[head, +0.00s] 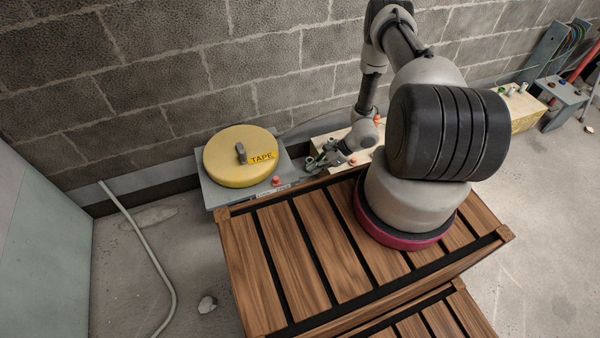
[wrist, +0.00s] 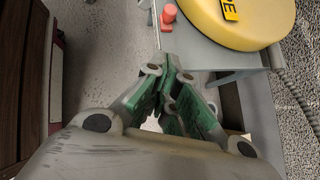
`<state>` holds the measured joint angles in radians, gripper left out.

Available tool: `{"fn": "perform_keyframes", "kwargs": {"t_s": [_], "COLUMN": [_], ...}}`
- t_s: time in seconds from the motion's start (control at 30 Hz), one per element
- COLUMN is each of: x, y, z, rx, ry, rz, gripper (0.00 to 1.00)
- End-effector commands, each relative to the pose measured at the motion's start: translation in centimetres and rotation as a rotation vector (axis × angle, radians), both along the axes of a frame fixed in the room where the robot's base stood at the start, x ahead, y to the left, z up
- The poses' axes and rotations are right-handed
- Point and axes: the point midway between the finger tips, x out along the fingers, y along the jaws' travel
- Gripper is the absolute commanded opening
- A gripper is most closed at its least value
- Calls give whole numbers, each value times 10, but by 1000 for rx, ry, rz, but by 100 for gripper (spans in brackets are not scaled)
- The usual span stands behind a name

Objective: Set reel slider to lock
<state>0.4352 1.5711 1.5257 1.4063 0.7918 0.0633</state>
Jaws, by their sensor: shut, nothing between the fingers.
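A yellow tape reel (head: 235,165) with a dark handle lies on a grey box (head: 212,195) by the wall. It also shows in the wrist view (wrist: 235,30). A small red-orange knob (head: 276,181), likely the slider, stands at the box's front right corner, near a small label too small to read. The same knob (wrist: 168,15) is at the top of the wrist view. My gripper (head: 312,163) is shut and empty, just right of the grey box. In the wrist view its green-padded fingers (wrist: 172,62) meet below the knob, apart from it.
A cream box (head: 350,160) stands behind my gripper, partly hidden by my arm. A slatted wooden crate (head: 300,250) fills the front. A pale conduit (head: 150,255) lies on the floor at left. Another grey stand (head: 560,92) with cables is at far right.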

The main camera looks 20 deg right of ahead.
Motion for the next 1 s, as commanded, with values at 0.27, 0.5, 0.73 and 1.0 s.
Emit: {"fn": "perform_keyframes", "kwargs": {"t_s": [0.27,0.5,0.73,1.0], "x": [10,22,31,32], "y": [36,70,95,100], "z": [-37,-66,-65,-65], "rx": [0,0,0,0], "ry": [1,-1,0,0], "rz": [5,5,1,1], "gripper": [0,0,0,0]}}
